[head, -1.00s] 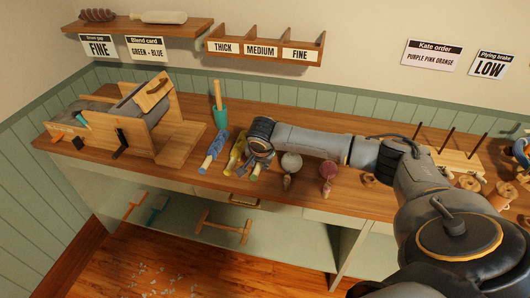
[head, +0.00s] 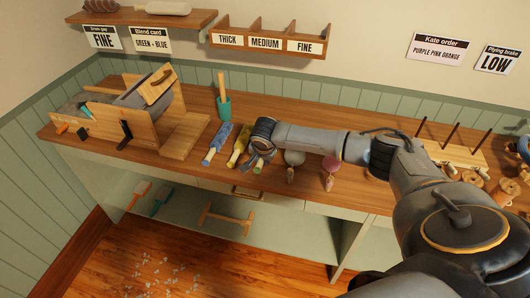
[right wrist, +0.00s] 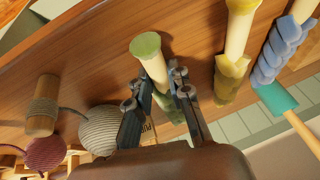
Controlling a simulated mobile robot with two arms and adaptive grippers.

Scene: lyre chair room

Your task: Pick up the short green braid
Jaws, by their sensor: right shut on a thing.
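The short green braid (right wrist: 151,62) is a pale stick with a green end. In the head view, its green and cream end (head: 258,166) shows below my right gripper (head: 262,155) at the bench's front part. In the right wrist view, my right gripper (right wrist: 158,90) has one finger on each side of the stick and is shut on it. My left gripper is not in view.
A yellow braid (head: 240,146) and a blue braid (head: 217,143) lie just left of the gripper. A grey ball (head: 294,157) and a pink ball (head: 331,163) sit to its right. The bench (head: 290,118) is bare behind the arm.

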